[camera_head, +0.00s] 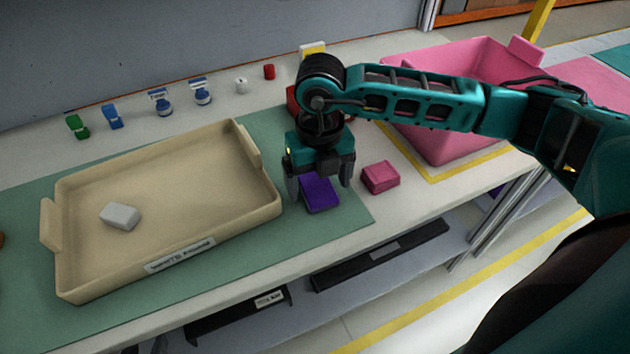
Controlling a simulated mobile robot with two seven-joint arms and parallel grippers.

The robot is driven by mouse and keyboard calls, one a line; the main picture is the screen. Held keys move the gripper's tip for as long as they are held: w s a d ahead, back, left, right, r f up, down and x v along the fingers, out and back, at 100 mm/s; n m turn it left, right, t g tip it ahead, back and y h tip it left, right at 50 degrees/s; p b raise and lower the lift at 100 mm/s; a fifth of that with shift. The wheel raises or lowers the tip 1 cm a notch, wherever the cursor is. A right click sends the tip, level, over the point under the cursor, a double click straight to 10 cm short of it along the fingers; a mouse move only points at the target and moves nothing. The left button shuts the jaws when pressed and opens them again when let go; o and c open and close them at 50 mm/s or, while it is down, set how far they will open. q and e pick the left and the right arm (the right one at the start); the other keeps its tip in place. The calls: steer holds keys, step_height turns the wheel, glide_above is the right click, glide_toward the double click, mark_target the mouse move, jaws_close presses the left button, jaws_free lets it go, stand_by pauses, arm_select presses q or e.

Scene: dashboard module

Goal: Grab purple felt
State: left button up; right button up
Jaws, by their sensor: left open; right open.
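The purple felt (320,197) is a small purple block on the green mat, just right of the beige tray. My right gripper (320,186) comes in from the right and points down over it. Its two fingers are open, one on the left side of the felt and one on the right. The gripper body hides the far part of the felt. I cannot tell whether the fingers touch it. My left gripper is not in view.
A pink block (380,177) lies close to the right of the gripper. The beige tray (165,258) holds a white block (120,215). A pink bin (450,146) stands at the right. Small bottles (162,103) and other small items line the back.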

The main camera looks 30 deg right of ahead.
steer(key=shift+f, duration=0.6)
steer(key=c, duration=1.1)
steer(key=shift+r, duration=0.15)
